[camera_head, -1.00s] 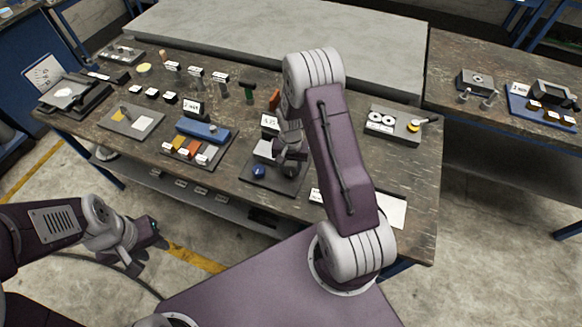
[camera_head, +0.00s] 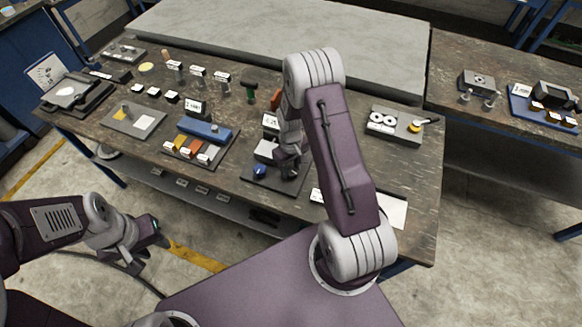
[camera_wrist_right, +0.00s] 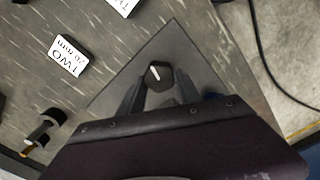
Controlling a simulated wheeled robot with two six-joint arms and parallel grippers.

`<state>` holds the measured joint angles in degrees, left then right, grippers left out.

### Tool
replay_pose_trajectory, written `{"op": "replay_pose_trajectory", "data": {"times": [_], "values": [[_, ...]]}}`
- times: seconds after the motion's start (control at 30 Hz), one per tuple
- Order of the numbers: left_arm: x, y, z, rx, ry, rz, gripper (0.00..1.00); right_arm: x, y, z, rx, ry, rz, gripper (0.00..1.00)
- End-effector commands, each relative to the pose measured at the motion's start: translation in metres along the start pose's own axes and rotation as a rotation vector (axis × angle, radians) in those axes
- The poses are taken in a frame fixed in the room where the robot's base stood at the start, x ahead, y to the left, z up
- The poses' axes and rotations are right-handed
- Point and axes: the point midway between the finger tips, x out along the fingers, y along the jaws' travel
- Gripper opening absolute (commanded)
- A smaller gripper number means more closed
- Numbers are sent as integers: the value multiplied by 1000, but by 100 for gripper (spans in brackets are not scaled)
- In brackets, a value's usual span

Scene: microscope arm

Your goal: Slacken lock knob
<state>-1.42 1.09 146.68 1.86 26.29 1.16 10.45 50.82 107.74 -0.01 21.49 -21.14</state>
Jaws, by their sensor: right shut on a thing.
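The lock knob (camera_wrist_right: 158,74), black with a white pointer line, sits between the fingertips of my right gripper (camera_wrist_right: 162,84) in the right wrist view. The gripper is shut on it. In the head view my right gripper (camera_head: 288,172) reaches down to the dark base plate (camera_head: 262,186) at the front of the table, and its own wrist hides most of the knob. A blue knob (camera_head: 260,172) is just left of it. My left gripper (camera_head: 150,238) hangs over the floor, away from the table; its jaw opening is unclear.
A small display (camera_head: 270,122) stands behind the base plate. A tray with a blue block (camera_head: 204,130) lies to the left, and a grey plate with white rings (camera_head: 395,124) to the right. A label block (camera_wrist_right: 68,56) lies beside the plate in the right wrist view.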

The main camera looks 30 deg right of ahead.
Motion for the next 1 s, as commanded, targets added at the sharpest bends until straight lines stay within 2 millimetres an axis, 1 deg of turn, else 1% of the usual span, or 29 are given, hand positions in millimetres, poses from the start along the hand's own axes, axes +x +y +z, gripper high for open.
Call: {"op": "replay_pose_trajectory", "data": {"times": [0.3, 0.77, 0.8, 0.83, 0.87, 1.0], "values": [[0, 0, 0, 0, 0, 0, 36, -1, 0, -1, -77, 4, 2, 0], [0, 0, 0, 0, 0, 0, 36, -1, 0, -1, -85, 4, 2, 0], [0, 0, 0, 0, 0, 0, 36, -1, 0, -1, -85, 4, 2, 51], [0, 0, 0, 0, 0, 0, 36, -1, 0, -1, -85, 4, 2, 59], [0, 0, 0, 0, 0, 0, 36, -1, 0, -1, -84, 4, 2, 62], [0, 0, 0, 0, 0, 0, 36, 0, 0, -1, -84, 2, 1, 62]]}}
